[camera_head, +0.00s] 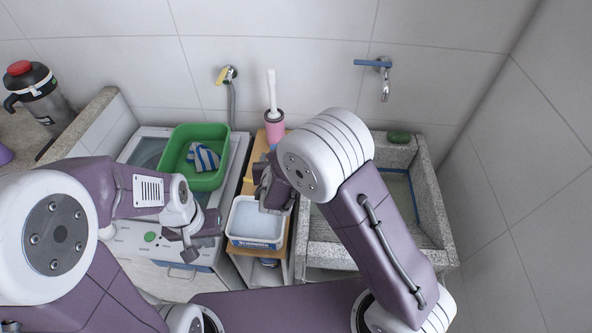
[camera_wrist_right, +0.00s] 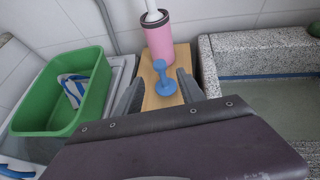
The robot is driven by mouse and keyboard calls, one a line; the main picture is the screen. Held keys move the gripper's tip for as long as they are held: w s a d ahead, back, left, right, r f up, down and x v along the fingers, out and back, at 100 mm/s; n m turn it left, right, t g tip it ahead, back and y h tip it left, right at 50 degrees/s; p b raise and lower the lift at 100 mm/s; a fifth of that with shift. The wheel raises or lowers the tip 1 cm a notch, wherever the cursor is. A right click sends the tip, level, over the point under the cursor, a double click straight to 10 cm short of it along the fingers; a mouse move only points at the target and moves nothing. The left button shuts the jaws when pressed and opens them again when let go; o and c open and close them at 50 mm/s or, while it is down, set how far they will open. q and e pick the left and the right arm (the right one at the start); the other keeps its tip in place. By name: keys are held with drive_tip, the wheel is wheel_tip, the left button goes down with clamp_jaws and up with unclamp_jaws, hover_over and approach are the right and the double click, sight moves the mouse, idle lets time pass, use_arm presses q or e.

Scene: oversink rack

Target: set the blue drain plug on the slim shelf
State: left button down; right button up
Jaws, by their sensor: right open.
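The blue drain plug (camera_wrist_right: 163,80) shows in the right wrist view, with a round base and a knobbed stem. It appears to rest on the slim wooden shelf (camera_wrist_right: 181,56), in front of the pink holder. My right gripper (camera_wrist_right: 159,84) is open, with one finger on each side of the plug and no clear grip on it. In the head view the wooden shelf (camera_head: 259,152) shows behind my right gripper (camera_head: 268,190), whose wrist hides part of it. My left gripper (camera_head: 192,246) hangs in front of the washing machine, apart from the plug; its jaw opening is unclear.
A pink holder with a white-handled brush (camera_head: 274,124) stands at the shelf's back. A green basin (camera_head: 222,172) with a striped cloth is to the left. A white tub (camera_head: 256,243) sits in front. The stone sink (camera_head: 436,205) is to the right.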

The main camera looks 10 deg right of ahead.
drive_tip(key=s+d+m+g+h, duration=0.3)
drive_tip(key=s+d+m, duration=0.2)
drive_tip(key=d+m, duration=0.4)
drive_tip(key=s+d+m+g+h, duration=0.4)
drive_tip(key=d+m, duration=0.3)
drive_tip(key=d, duration=0.5)
drive_tip(key=s+a+m+g+y, duration=0.1)
drive_tip(key=s+m+g+y, duration=0.1)
drive_tip(key=s+m, duration=0.5)
drive_tip(key=s+a+f+m+g+y, duration=0.1)
drive_tip(key=s+m+y, duration=0.4)
drive_tip(key=m, duration=0.8)
drive_tip(key=shift+s+a+g, duration=0.4)
drive_tip(key=shift+s+g, duration=0.1)
drive_tip(key=shift+s, duration=0.65)
